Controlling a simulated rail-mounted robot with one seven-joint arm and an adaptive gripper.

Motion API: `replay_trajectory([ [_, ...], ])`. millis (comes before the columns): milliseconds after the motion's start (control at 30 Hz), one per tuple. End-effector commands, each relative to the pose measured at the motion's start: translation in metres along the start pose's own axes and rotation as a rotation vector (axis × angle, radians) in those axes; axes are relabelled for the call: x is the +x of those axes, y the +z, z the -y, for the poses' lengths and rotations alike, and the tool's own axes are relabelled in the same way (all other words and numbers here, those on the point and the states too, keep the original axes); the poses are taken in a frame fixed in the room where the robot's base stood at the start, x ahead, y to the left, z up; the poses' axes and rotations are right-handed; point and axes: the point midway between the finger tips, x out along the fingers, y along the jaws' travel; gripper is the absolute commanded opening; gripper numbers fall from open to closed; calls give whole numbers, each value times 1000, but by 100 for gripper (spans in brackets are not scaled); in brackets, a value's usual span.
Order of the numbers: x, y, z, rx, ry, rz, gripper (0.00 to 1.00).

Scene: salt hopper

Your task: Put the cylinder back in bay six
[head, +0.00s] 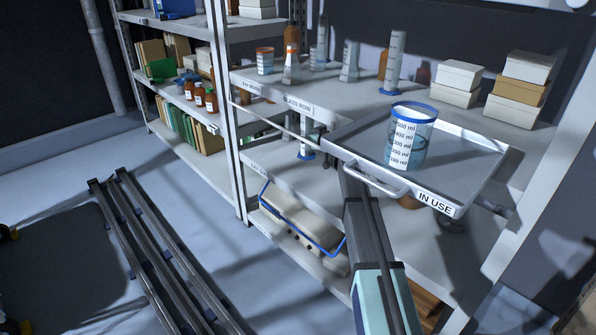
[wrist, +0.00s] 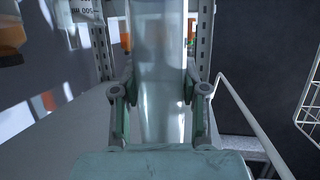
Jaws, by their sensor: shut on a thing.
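In the wrist view, my gripper (wrist: 160,100) is shut on a clear glass cylinder (wrist: 160,65), with a finger on each side of it. In the head view, a cylinder with a blue foot (head: 304,154) shows just below the front edge of the GLASS ROW shelf, at the end of my arm. My gripper (head: 320,137) is there, partly hidden by the tray. Other clear cylinders stand on the shelf, one at the back (head: 322,48) and a graduated one (head: 394,62) further right. I cannot make out which place is bay six.
A metal tray marked IN USE (head: 436,202) holds a blue-rimmed beaker (head: 410,135) close above my arm. The GLASS ROW shelf (head: 300,92) also carries flasks, bottles and white boxes (head: 458,78). A rack upright (head: 228,120) stands to the left.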

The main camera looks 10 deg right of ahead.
Motion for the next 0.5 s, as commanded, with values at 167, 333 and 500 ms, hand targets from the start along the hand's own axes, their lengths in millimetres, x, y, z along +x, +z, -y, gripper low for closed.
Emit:
replay_trajectory([
  [167, 3, 8, -2, 1, 1, 1, 0],
  [333, 12, 33, -2, 2, 1, 2, 0],
  [500, 20, 56, -2, 1, 1, 1, 0],
])
